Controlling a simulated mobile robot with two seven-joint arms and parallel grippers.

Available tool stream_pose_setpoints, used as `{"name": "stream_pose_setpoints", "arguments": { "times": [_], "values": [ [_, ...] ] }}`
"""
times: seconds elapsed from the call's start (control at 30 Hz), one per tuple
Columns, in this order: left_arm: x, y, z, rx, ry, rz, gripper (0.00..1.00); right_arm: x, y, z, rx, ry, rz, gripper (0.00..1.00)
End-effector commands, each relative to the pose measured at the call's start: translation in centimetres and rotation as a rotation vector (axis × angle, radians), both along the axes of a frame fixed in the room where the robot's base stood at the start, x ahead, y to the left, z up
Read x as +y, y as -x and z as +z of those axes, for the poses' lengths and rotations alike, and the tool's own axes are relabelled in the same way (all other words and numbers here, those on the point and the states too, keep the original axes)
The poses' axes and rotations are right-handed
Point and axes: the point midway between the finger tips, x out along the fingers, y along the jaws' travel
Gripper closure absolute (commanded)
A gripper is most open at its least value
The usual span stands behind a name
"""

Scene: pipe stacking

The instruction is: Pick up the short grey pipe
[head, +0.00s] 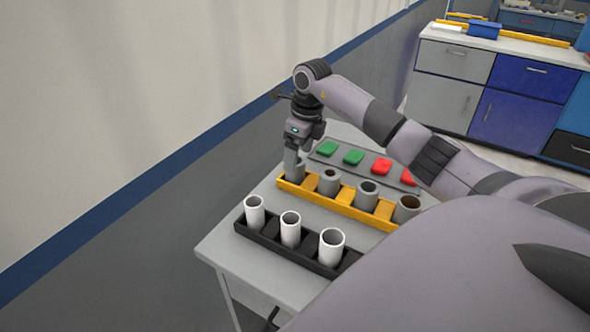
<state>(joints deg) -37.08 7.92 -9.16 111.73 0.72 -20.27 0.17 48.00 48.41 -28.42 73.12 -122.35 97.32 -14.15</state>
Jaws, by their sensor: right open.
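Grey pipes stand upright in a yellow rack (345,208) on the table. One grey pipe (329,184) is near the rack's left end and another grey pipe (367,195) stands to its right. My right gripper (293,172) points down at the rack's far left end, with its fingers open. A grey pipe top (299,174) appears at the fingers there, partly hidden by them; I cannot tell whether they touch it. Which pipe is the short one is hard to tell. My left gripper is not in view.
A brown-lined pipe (407,209) stands at the yellow rack's right end. White pipes (290,229) stand in a black rack (283,251) in front. A grey panel (367,165) with green and red blocks lies behind. The table's left front corner is clear.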

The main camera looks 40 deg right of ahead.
Motion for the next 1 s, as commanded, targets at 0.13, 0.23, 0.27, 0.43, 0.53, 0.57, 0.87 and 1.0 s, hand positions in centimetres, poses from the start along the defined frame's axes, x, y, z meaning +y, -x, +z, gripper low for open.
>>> {"name": "stream_pose_setpoints", "arguments": {
  "times": [0.13, 0.23, 0.27, 0.43, 0.53, 0.57, 0.87, 1.0],
  "values": [
    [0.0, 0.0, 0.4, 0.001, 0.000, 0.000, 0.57, -0.1, -0.8, -1.6, 0.001, -0.004, -0.001, 0.17],
    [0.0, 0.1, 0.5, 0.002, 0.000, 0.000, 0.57, -0.2, -1.2, -2.8, 0.002, -0.003, -0.001, 0.17],
    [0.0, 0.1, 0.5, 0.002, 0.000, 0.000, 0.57, -0.1, -1.3, -3.3, 0.002, -0.002, 0.000, 0.17],
    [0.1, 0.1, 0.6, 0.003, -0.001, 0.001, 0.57, -0.1, -1.4, -4.5, 0.000, 0.001, 0.001, 0.17],
    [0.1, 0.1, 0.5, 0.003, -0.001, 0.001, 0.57, -0.1, -1.5, -4.5, -0.002, 0.002, 0.001, 0.17],
    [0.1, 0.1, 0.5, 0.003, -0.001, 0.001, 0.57, -0.1, -1.5, -4.5, -0.002, 0.002, 0.001, 0.17],
    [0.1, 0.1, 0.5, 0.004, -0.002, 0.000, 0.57, -0.1, -1.4, -4.5, -0.002, 0.002, 0.001, 0.79],
    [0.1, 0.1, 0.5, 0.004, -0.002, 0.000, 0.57, -0.1, -1.4, -4.4, -0.002, 0.002, 0.001, 0.79]
  ]
}}
